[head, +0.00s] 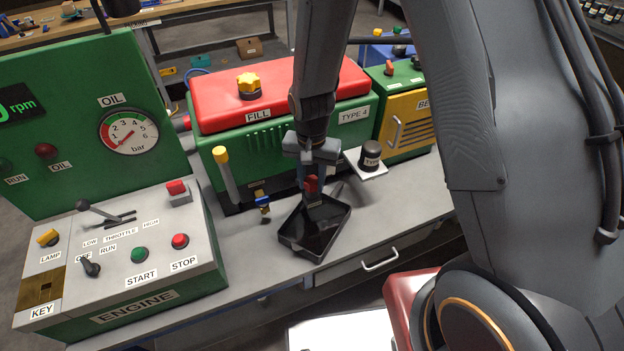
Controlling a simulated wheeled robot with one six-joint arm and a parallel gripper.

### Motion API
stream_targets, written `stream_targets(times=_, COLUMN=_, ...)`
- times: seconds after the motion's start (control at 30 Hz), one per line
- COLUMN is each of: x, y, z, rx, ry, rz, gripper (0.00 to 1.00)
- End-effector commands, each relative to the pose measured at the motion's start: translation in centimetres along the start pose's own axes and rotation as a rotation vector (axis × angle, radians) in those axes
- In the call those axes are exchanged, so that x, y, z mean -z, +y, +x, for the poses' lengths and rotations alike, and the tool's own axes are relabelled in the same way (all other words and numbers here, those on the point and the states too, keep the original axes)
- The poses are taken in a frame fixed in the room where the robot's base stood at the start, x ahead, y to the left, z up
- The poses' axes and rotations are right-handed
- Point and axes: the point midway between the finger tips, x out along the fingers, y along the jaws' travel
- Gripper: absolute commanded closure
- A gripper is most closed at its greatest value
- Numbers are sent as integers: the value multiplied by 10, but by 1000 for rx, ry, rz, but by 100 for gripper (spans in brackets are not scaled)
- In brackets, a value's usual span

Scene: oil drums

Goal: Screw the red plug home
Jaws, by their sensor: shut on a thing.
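The red plug (311,184) is small and sits between the fingertips of my gripper (313,178), which points down and is shut on it. The plug is in front of the lower front of the green engine block with the red top (207,88). It is above the far edge of a black drip tray (345,214). The plug's far side and any hole behind it are hidden, so I cannot tell whether it is in a thread.
A green engine panel (150,255) with switches and a pressure gauge (128,132) stands at left. A dark cap (370,154) stands on a white plate at right.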

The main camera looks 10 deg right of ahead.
Motion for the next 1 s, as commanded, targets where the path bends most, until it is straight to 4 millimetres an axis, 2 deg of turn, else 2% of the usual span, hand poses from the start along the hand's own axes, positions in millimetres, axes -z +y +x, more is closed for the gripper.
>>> stream_targets(times=0.1, x=0, y=0, z=-1, rx=0, ry=0, rz=153, gripper=100)
stream_targets(times=0.3, x=0, y=0, z=0, rx=0, ry=0, rz=316, gripper=100)
stream_targets(times=0.67, x=0, y=0, z=0, rx=0, ry=0, rz=346, gripper=100)
stream_targets(times=1.0, x=0, y=0, z=1, rx=0, ry=-1, rz=736, gripper=100)
